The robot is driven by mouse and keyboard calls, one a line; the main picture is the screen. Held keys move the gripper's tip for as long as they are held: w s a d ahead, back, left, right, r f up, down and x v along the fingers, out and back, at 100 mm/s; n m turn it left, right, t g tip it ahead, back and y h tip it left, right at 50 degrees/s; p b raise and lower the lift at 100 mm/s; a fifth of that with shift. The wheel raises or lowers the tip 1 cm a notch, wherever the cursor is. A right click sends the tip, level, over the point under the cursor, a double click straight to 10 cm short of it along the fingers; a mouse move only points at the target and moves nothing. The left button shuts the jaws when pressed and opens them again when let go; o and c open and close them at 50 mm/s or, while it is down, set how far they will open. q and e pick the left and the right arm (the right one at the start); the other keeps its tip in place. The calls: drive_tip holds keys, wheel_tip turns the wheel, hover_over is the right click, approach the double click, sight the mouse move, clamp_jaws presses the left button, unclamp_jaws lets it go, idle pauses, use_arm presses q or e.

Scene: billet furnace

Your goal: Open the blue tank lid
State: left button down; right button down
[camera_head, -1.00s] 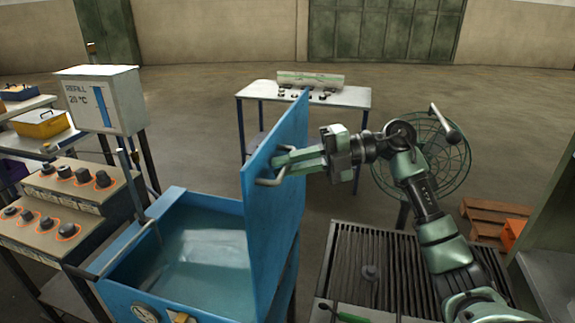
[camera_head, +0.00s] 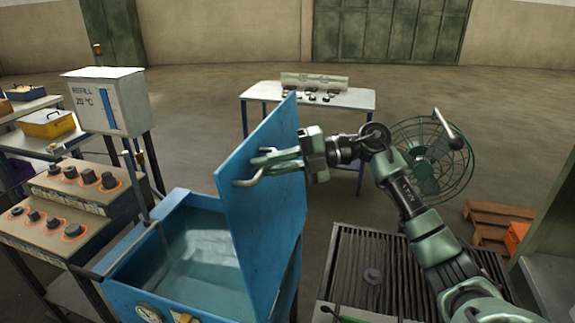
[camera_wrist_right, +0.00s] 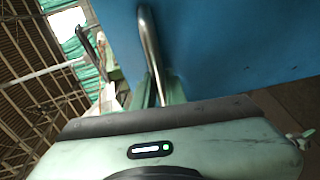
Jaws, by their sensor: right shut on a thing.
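The blue tank (camera_head: 122,297) stands at the lower middle of the head view with water inside. Its blue lid (camera_head: 262,215) is raised steeply on the tank's right side, leaning a little over the opening. A metal bar handle (camera_head: 247,182) sits near the lid's upper edge. My right gripper (camera_head: 262,163) is shut on this handle, its arm reaching in from the right. In the right wrist view the handle (camera_wrist_right: 150,45) runs between the fingers, close against the blue lid (camera_wrist_right: 215,45). My left gripper is out of view.
A control panel with several knobs (camera_head: 60,238) and a white refill box (camera_head: 108,98) stand left of the tank. A ribbed grate (camera_head: 350,262) is to the right. A green fan (camera_head: 440,160) and a small white table (camera_head: 345,98) stand behind.

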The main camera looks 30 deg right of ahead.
sight(253, 188)
drive_tip(key=shift+w+a+f, duration=0.1)
drive_tip(key=shift+w+a, duration=1)
drive_tip(key=shift+w, duration=0.15)
drive_tip(key=shift+d, duration=0.1)
drive_tip(key=c, duration=1.5)
unclamp_jaws()
drive_tip(key=shift+o, duration=0.2)
drive_tip(key=shift+s, duration=0.1)
drive_tip(key=b+v, duration=0.3)
drive_tip(key=v, duration=0.4)
drive_tip(key=shift+d, duration=0.4)
drive_tip(key=shift+s+d, duration=0.1)
drive_tip(key=shift+s, duration=0.05)
